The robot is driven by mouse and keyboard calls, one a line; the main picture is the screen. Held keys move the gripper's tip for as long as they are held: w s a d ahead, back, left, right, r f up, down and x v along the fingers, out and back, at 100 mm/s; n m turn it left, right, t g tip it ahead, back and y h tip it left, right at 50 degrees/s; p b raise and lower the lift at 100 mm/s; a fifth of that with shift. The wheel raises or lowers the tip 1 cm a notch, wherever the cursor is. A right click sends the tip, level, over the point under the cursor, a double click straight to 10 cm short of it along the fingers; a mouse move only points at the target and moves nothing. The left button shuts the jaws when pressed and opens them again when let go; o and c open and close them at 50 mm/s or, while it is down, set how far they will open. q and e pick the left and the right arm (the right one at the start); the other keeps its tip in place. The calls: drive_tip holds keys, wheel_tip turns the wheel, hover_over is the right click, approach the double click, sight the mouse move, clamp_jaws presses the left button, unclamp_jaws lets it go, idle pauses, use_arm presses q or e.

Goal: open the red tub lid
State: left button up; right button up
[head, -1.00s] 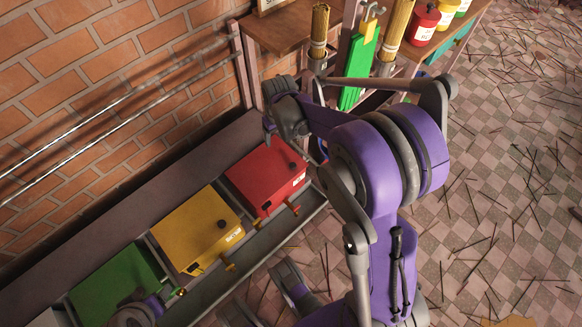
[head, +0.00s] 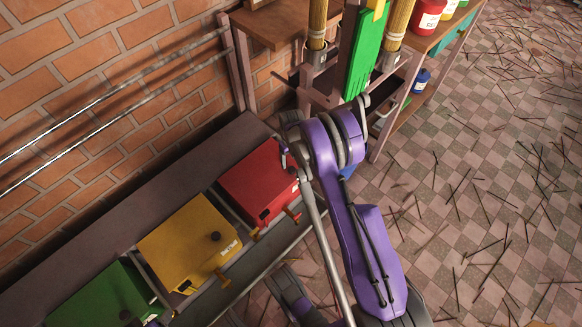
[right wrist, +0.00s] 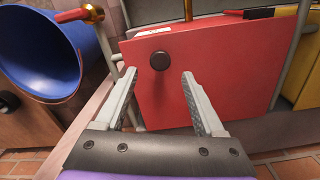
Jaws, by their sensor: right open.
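The red tub (head: 258,185) sits at the right end of the row of tubs along the wall in the head view, with its red lid lying shut. The lid (right wrist: 215,75) fills the middle of the right wrist view, and its dark round knob (right wrist: 160,61) shows there. My right gripper (right wrist: 158,80) is open and empty. Its two fingers point at the knob, one to each side of it in the picture, with the knob just past the tips. In the head view my right gripper (head: 287,150) is at the lid's right edge, partly hidden by my arm. My left gripper cannot be made out.
A yellow tub (head: 188,240) and a green tub (head: 95,298) stand left of the red one. A blue open container (right wrist: 45,55) is close by in the right wrist view. A wooden bench (head: 275,30) stands behind. Thin sticks litter the tiled floor.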

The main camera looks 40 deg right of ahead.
sight(291, 169)
drive_tip(key=shift+f+b, duration=0.5)
drive_tip(key=shift+f, duration=1.9)
clamp_jaws()
